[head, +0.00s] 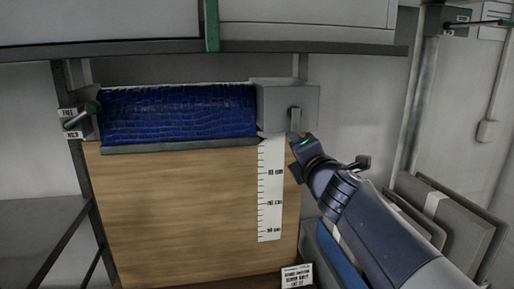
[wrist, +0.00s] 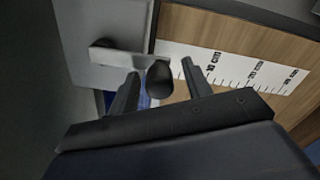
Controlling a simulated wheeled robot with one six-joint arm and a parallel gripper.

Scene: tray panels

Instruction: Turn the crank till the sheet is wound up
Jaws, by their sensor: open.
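The blue, scaly-patterned sheet (head: 180,113) lies on its roller across the top of the wooden panel in the head view. Its grey hem bar (head: 180,146) sits just under the roll, near the top of the ruler. The crank's arm (head: 296,118) hangs down from the grey housing at the right end; it also shows in the wrist view (wrist: 115,55). The dark crank knob (wrist: 159,78) appears between the two fingers of my gripper (wrist: 160,70), with gaps on both sides. My gripper (head: 300,143) is open; it hides the knob in the head view.
A lever (head: 88,110) with FREE and a second, blurred label is at the left end. A white ruler (head: 271,190) runs down the wooden panel (head: 180,210). A shelf (head: 160,50) overhangs the roller. Flat panels (head: 445,215) lean at the right. A card (head: 297,276) stands below.

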